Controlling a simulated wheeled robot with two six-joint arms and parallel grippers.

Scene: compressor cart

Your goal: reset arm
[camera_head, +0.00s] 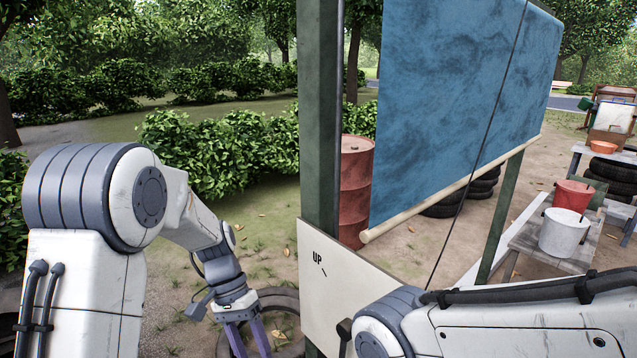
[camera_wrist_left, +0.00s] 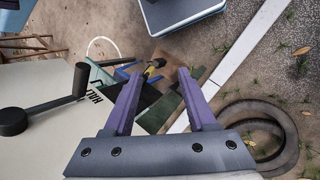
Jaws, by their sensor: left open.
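My left gripper (camera_head: 247,340) hangs at the bottom of the head view, left of the green post, with its purple fingers pointing down. In the left wrist view the left gripper (camera_wrist_left: 156,76) has its fingers apart with nothing held between them. A white panel (camera_head: 325,290) marked "UP" stands right of it. A black lever with a round knob (camera_wrist_left: 14,122) is on the panel in the left wrist view, left of the fingers and apart from them. My right arm crosses the lower right of the head view; its gripper is out of the picture.
A green post (camera_head: 319,130) holds a blue sheet (camera_head: 450,90) on a pale roller. A red barrel (camera_head: 355,190) stands behind. A red bucket (camera_head: 573,196) and a white bucket (camera_head: 563,235) stand at right.

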